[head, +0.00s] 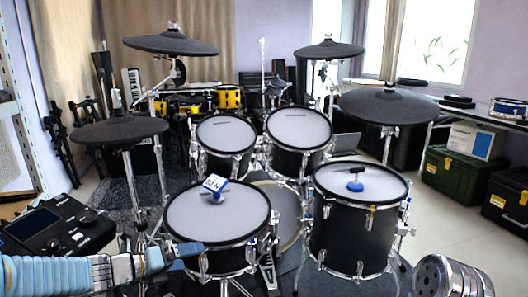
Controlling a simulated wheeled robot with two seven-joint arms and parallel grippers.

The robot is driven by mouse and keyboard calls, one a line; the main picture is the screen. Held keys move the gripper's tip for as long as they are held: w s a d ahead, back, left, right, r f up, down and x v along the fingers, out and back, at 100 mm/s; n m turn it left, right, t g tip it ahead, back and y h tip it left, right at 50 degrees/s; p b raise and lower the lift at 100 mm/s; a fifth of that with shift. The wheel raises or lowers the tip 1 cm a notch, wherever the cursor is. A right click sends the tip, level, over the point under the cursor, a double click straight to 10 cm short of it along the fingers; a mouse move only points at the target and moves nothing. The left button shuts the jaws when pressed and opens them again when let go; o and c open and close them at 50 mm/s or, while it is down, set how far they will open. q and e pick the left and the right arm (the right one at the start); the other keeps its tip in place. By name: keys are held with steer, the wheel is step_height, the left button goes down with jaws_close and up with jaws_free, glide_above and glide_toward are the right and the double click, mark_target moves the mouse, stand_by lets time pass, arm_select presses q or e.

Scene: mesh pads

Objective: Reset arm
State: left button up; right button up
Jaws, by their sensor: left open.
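My left gripper (187,254) is at the end of the pale blue arm that comes in from the lower left. Its dark blue fingers are apart, and I see nothing held between them. It is at the lower left edge of the front left drum (178,210); I cannot tell if it touches the drum. A blue item with a white and blue square top (214,184) stands on that drum's mesh pad. A blue round item with a dark top piece (355,186) rests on the front right drum's pad (335,178). My right gripper does not show.
Two smaller drums (225,133) (298,128) stand behind. Dark cymbal pads (120,131) (388,105) hang on both sides. A black drum module (55,230) is at the left near my arm. A ribbed metal cylinder (452,277) shows at the lower right.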

arm_select(q)
steer(key=s+d+f+n+g+y+p, duration=0.1)
steer(key=d+f+n, duration=0.1)
steer(key=f+n, duration=0.7)
steer(key=s+d+f+n+g+y+p, duration=0.1)
steer(key=s+d+f+n+y, duration=0.15)
steer(key=f+n, duration=0.6)
steer(key=s+d+f+n+g+y+p, duration=0.1)
steer(key=s+d+f+n+g, duration=0.1)
steer(key=s+f+n, duration=0.5)
steer(key=s+d+f+n+g+y, duration=0.1)
steer(key=s+f+n+g, duration=0.3)
steer(key=s+f+n, duration=0.4)
steer(key=s+n, duration=0.2)
steer(key=s, duration=0.1)
steer(key=shift+s+d+f+g+p, duration=0.3)
steer(key=shift+s+d+p, duration=0.05)
steer(key=shift+p, duration=0.05)
steer(key=shift+n, duration=0.25)
